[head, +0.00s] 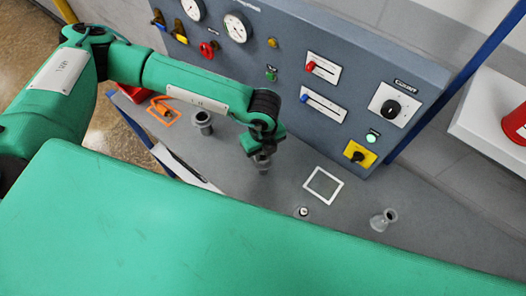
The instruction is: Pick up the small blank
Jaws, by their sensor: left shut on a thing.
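My left gripper (262,152) is above the grey bench, in front of the control panel. It is shut on a small grey piece, apparently the small blank (262,165), which is partly hidden by the fingers and hard to make out. I cannot tell whether its lower end touches the bench. My right gripper is not in view.
A grey flanged cup (203,122) stands left of the gripper. To the right are a white square outline (323,185), a small round piece (303,212) and a pale flanged piece (384,219). The control panel (290,60) rises behind. My green body part covers the foreground.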

